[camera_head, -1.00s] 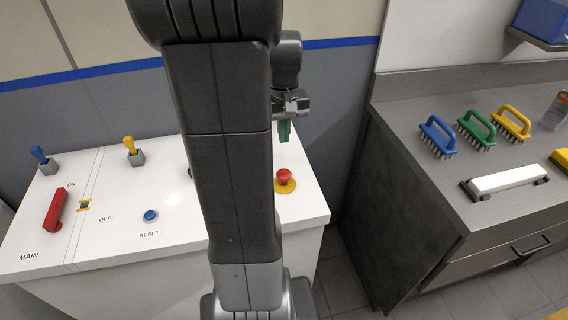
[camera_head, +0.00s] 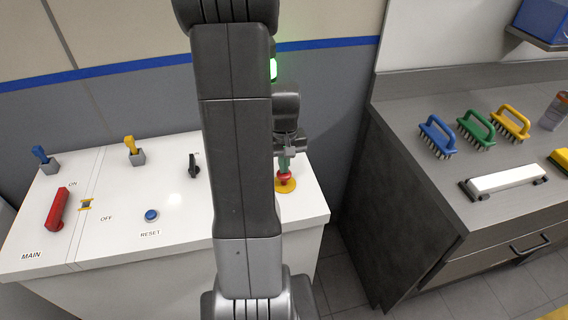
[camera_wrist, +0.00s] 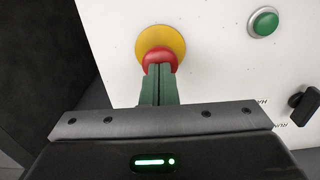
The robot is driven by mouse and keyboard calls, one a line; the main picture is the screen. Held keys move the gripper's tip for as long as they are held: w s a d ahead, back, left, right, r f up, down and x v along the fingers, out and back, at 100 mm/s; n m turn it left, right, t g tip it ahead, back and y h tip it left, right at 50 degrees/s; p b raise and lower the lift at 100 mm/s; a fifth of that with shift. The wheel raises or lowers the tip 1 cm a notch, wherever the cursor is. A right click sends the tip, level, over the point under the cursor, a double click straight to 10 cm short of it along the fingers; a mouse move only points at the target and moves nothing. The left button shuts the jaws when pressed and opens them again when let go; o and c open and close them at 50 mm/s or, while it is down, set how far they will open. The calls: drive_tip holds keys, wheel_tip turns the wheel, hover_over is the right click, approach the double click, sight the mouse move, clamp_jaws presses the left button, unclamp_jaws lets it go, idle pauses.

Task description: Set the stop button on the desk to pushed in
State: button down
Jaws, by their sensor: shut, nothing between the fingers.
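The stop button is a red mushroom button (camera_head: 284,177) on a yellow round base (camera_head: 286,186), at the right end of the white desk panel (camera_head: 110,232). In the wrist view the red button (camera_wrist: 159,58) stands in front of its yellow disc (camera_wrist: 160,42). My gripper (camera_head: 284,165) is shut and empty, its green fingertips at the top of the red button. In the wrist view the shut fingers (camera_wrist: 160,72) overlap the button's near edge. They look close to or touching it; I cannot tell which. I cannot tell how far the button is pressed.
A green button (camera_wrist: 264,22) and a black knob (camera_wrist: 304,104) are nearby in the wrist view. The panel also has a blue reset button (camera_head: 152,216), a red main lever (camera_head: 57,209) and a black rotary switch (camera_head: 194,166). A grey counter with brushes (camera_head: 437,137) stands at right.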

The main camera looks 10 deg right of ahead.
wheel_tip(320, 180, down, 2)
drive_tip(key=shift+f+b, duration=0.1)
drive_tip(key=shift+b, duration=0.85)
drive_tip(key=shift+s+a+f, duration=0.1)
drive_tip(key=shift+s+f, duration=0.1)
drive_tip(key=shift+s, duration=0.15)
drive_tip(key=shift+f, duration=0.15)
wheel_tip(320, 180, up, 15)
drive_tip(key=p, duration=0.2)
drive_tip(key=shift+w, duration=0.3)
